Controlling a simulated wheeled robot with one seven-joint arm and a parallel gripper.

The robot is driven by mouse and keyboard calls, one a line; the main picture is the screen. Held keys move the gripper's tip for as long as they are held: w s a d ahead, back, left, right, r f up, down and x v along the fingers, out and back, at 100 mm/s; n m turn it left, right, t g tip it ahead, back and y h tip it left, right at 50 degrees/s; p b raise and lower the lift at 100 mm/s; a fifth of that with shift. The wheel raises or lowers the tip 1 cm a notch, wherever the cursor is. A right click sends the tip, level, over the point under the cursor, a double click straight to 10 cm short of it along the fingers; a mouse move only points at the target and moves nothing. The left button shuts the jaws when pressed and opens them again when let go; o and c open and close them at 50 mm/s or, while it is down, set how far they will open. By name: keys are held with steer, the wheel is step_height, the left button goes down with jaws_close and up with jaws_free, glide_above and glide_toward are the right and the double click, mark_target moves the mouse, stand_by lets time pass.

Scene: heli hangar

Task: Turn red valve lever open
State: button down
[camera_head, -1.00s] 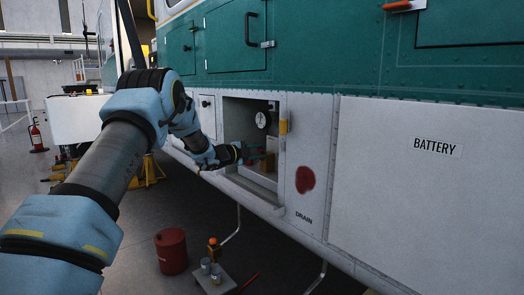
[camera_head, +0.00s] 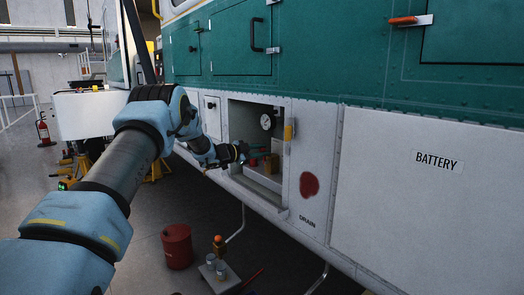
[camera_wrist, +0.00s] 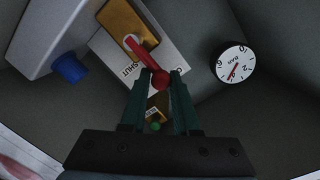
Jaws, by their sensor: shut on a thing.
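The red valve lever (camera_wrist: 145,52) shows in the wrist view as a red arm with a ball at its end, running from a brass-coloured block (camera_wrist: 122,16). Under it is a white plate (camera_wrist: 168,62) with "SHUT" along one side and a partly hidden word starting with "O". My gripper (camera_wrist: 161,77) has its green fingers closed on either side of the ball end. In the head view my gripper (camera_head: 256,155) reaches into the open recess (camera_head: 242,118) in the white panel. The lever is too small there to read its angle.
A round gauge (camera_wrist: 234,62) marked BAR sits beside the plate, and a blue cap (camera_wrist: 68,68) is on the other side. The recess walls are close around my gripper. A red drum (camera_head: 177,246) and a small cart (camera_head: 218,276) stand on the floor below.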

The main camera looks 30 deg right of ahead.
steer(key=shift+w+a+f, duration=0.25)
steer(key=shift+w+a, duration=0.05)
steer(key=shift+a, duration=0.05)
steer(key=c, duration=0.8)
jaws_free()
steer(key=shift+w+f, duration=0.1)
steer(key=shift+o, duration=0.4)
steer(key=shift+d, duration=0.1)
steer(key=b+v, duration=0.3)
steer(key=v, duration=0.7)
steer(key=shift+a, duration=0.35)
